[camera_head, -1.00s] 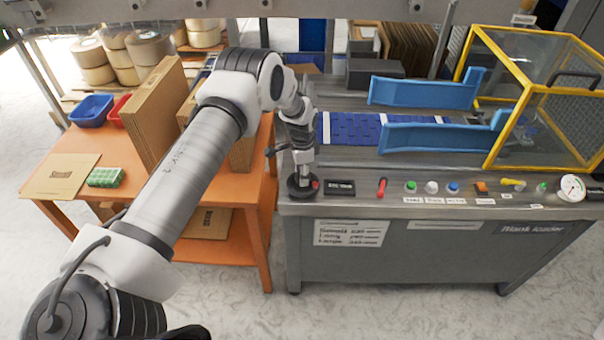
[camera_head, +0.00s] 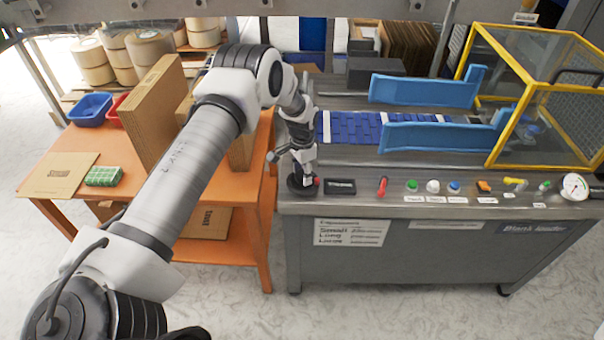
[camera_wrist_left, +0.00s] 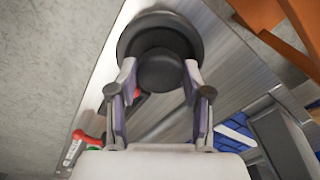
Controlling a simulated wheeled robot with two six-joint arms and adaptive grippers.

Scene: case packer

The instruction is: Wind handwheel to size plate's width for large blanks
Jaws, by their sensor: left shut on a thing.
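The handwheel (camera_head: 299,193), dark and round, sits at the left end of the grey machine's front panel. In the left wrist view the wheel (camera_wrist_left: 128,42) has a round dark hub in its middle. My left gripper (camera_wrist_left: 160,78) comes down from above, its two fingers on either side of the hub and shut on it. A small dark display (camera_head: 341,187) is right of the wheel; its digits are unreadable. The white size plate (camera_head: 350,233) on the front lists small, long and large; its numbers are blurred. My right gripper is not in view.
Two blue guide rails (camera_head: 424,91) (camera_head: 440,137) flank the blue belt (camera_head: 350,128). A red-handled lever (camera_head: 382,186), several buttons and a gauge (camera_head: 574,187) line the panel. A yellow-framed guard (camera_head: 548,95) stands right. An orange table (camera_head: 150,202) with cartons is left.

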